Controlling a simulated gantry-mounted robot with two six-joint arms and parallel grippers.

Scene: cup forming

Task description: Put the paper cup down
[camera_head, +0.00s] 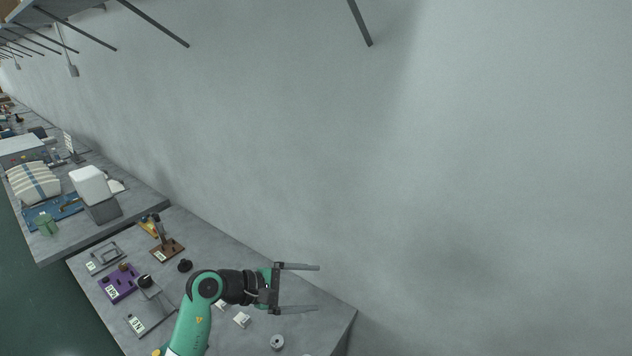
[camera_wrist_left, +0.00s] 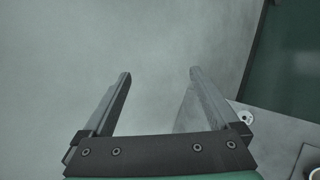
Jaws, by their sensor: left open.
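My left gripper (camera_head: 317,288) is open, its two long grey fingers spread and pointing right towards the wall, above the back edge of the near table (camera_head: 215,253). In the left wrist view the gripper (camera_wrist_left: 160,73) shows nothing between its fingers. I cannot make out a paper cup for certain in either view. A small white round thing with a dark centre (camera_head: 277,342) is on the table below the gripper. A similar white round piece (camera_wrist_left: 245,117) shows right of the fingers in the wrist view. My right gripper is not in view.
A farther bench holds a white-topped box (camera_head: 90,186). The grey wall (camera_head: 420,170) stands close behind the gripper.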

